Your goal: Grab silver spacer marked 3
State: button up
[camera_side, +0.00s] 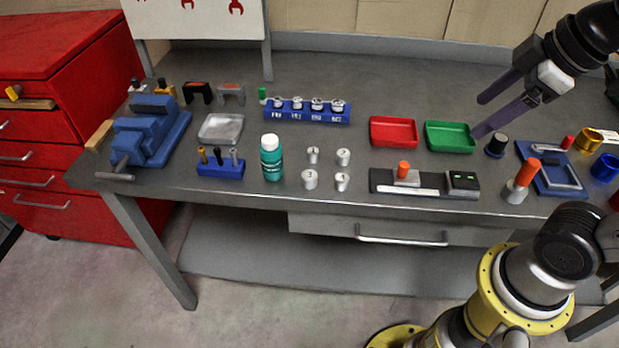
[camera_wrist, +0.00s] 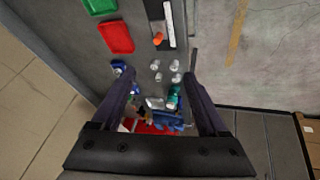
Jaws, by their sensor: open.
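Several small silver spacers stand upright in a group near the front edge of the table in the side view. The spacer marked 3 (camera_side: 310,180) is the front left one. Beside it stands another front spacer (camera_side: 342,182), whose mark looks like a 4. Behind are two more, a back left spacer (camera_side: 313,155) and a back right spacer (camera_side: 343,157). My gripper (camera_side: 479,116) is open and empty, above the table well to the right of the spacers. In the wrist view the spacers show between the open fingers of my gripper (camera_wrist: 160,74), farther below; their marks are too small to read.
A green-teal bottle (camera_side: 271,160) stands just left of the spacers. A block with an orange knob (camera_side: 404,172) lies to their right. Behind are a blue rack (camera_side: 300,118), a red tray (camera_side: 393,131) and a green tray (camera_side: 450,136). An orange-topped post (camera_side: 523,180) stands farther right.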

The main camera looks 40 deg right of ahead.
jog(key=w+a+r+n+g, duration=0.1)
jog(key=w+r+n, duration=0.1)
jog(key=w+n, duration=0.15)
jog(key=w+a+r+n, duration=0.1)
jog(key=w+a+n, duration=0.1)
jog(key=w, duration=0.3)
jog(key=n+g, duration=0.4)
jog(key=n, duration=0.3)
send_over(310, 175)
jog(key=shift+m, duration=0.25)
notch_tip(310, 175, down, 20)
jog(key=shift+s+d+r, duration=0.1)
jog(key=shift+f, duration=2.9)
jog(key=shift+c, duration=0.2)
grip_shut()
